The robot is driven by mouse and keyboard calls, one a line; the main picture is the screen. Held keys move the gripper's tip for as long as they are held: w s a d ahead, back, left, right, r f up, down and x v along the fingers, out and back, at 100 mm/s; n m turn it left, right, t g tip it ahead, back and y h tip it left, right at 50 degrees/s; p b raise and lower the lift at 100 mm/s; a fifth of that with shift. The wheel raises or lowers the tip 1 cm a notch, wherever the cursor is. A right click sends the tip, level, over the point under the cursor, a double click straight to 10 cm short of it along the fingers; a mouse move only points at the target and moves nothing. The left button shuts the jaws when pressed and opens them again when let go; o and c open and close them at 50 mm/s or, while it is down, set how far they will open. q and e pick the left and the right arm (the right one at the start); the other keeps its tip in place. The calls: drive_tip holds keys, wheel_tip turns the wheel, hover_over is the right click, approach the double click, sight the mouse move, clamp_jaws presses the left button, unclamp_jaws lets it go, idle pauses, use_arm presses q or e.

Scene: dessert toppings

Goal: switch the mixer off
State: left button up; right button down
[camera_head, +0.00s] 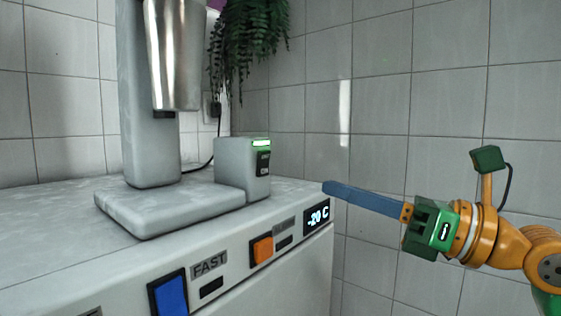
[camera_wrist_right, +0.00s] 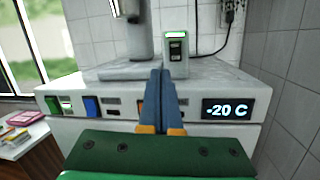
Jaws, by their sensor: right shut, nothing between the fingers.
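The mixer (camera_head: 151,95) stands on the grey counter, with a metal cup (camera_head: 176,50) hung on its column and a flat base. A small switch box (camera_head: 232,168) rises from the base's right end. Its green light (camera_head: 261,142) is lit above a dark switch (camera_head: 263,163); the box also shows in the right wrist view (camera_wrist_right: 175,60). My right gripper (camera_head: 328,188) is shut and empty, its long blue fingers together, to the right of the box and apart from it in the head view. In the right wrist view the fingertips (camera_wrist_right: 162,72) appear just below the box. My left gripper is out of view.
The counter front carries a blue button (camera_head: 170,295), an orange button (camera_head: 262,249) and a display (camera_head: 317,215) reading -20 C. A plant (camera_head: 250,45) hangs behind the mixer. A tiled wall (camera_head: 380,110) stands behind and to the right. A side table (camera_wrist_right: 15,140) is at left.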

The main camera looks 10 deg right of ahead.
drive_tip(key=s+d+r+t+h, duration=0.1)
drive_tip(key=s+d+h, duration=0.1)
drive_tip(key=h, duration=0.1)
drive_tip(key=p, duration=0.9)
approach(266, 157)
drive_tip(key=x, duration=0.6)
drive_tip(key=shift+w+a+r, duration=0.1)
drive_tip(key=shift+w+r, duration=0.05)
drive_tip(key=shift+r, duration=0.05)
drive_tip(key=shift+w+a+f, duration=0.15)
drive_tip(key=shift+w, duration=0.1)
